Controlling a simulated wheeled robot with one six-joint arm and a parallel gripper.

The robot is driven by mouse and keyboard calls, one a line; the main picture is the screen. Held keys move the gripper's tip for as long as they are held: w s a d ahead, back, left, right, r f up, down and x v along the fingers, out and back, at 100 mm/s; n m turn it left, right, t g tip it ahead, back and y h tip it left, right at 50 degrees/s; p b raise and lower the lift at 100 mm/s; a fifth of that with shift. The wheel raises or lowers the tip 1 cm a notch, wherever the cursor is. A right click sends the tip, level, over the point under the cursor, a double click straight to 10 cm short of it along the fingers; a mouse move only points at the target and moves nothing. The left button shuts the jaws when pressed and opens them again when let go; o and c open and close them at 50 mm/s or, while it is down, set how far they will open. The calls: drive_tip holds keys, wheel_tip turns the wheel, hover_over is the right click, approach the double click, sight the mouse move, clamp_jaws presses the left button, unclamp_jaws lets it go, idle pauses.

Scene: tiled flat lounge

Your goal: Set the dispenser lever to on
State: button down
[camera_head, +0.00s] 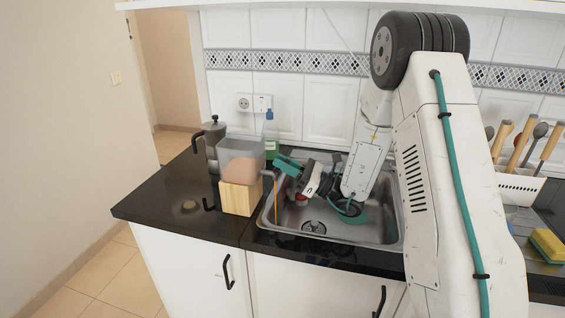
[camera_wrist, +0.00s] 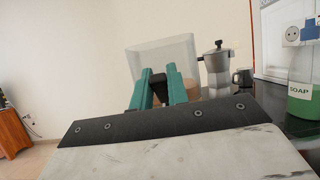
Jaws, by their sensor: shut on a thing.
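The dispenser has a clear upper container (camera_head: 240,150) and a light wooden base (camera_head: 240,198). It stands on the dark counter left of the sink, with something pinkish-brown inside. In the wrist view its clear container (camera_wrist: 163,54) rises behind my fingers. My gripper (camera_head: 279,163) reaches left over the sink to the dispenser's right side, its teal fingers close beside it. In the wrist view the fingers of my gripper (camera_wrist: 160,71) are shut around a small black piece, the dispenser lever (camera_wrist: 159,89). Most of the lever is hidden by the fingers, so its exact setting cannot be told.
A moka pot (camera_head: 212,140) stands behind the dispenser at left. A green soap bottle (camera_head: 271,140) stands by the back wall. The steel sink (camera_head: 350,232) lies below my arm. A thin orange rod (camera_head: 275,200) stands at its left edge. A utensil rack (camera_head: 518,188) is at right.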

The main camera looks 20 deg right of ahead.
drive_tip(key=shift+d+f+t+y, duration=0.1)
drive_tip(key=shift+f+t+y, duration=0.05)
drive_tip(key=shift+t+y, duration=0.3)
idle(0.3)
drive_tip(key=c, duration=1.4)
unclamp_jaws()
drive_tip(key=shift+o, duration=0.2)
